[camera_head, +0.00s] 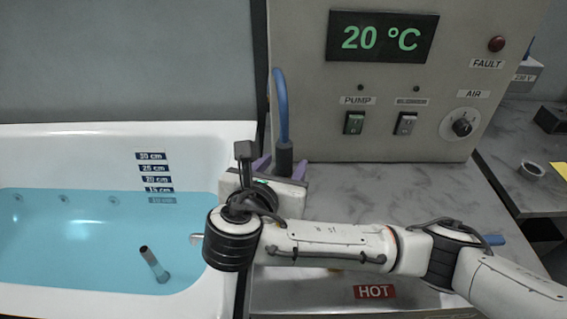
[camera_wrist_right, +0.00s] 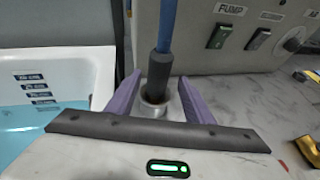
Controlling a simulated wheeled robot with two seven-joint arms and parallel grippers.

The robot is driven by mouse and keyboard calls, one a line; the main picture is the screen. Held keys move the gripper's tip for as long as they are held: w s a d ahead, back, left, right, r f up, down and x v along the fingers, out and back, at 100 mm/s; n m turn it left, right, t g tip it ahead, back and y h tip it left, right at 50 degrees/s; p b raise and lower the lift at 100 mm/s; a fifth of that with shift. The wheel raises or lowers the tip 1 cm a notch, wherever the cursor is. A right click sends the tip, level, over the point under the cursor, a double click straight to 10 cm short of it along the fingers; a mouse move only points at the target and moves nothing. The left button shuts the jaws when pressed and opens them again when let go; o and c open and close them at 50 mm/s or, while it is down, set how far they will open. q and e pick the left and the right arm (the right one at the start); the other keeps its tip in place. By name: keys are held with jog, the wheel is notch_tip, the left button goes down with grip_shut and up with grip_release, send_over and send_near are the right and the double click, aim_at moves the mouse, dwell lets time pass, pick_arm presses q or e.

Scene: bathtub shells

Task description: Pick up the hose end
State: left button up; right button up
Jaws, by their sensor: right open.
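The hose end (camera_head: 284,158) is a dark grey sleeve on a blue hose (camera_head: 281,105). It stands upright in front of the control panel. In the right wrist view the hose end (camera_wrist_right: 159,75) sits in a pale metal ring (camera_wrist_right: 152,109). My right gripper (camera_head: 281,166) has purple fingers. In the right wrist view the fingers of the right gripper (camera_wrist_right: 160,79) are open, one on each side of the hose end, with gaps visible. The gripper body hides the hose end's base in the head view. My left gripper is not in view.
A white bathtub (camera_head: 190,132) with blue water stands at the left, and a dark-tipped tube (camera_head: 154,262) rises from the water. The control panel (camera_head: 400,90) with switches and a dial stands behind. A red HOT label (camera_head: 374,292) is below my right arm.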

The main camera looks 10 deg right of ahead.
aim_at(288, 157)
jog(key=x, duration=0.6)
jog(key=shift+w+f, duration=0.3)
jog(key=shift+w, duration=0.05)
jog(key=shift+c, duration=0.4)
grip_shut()
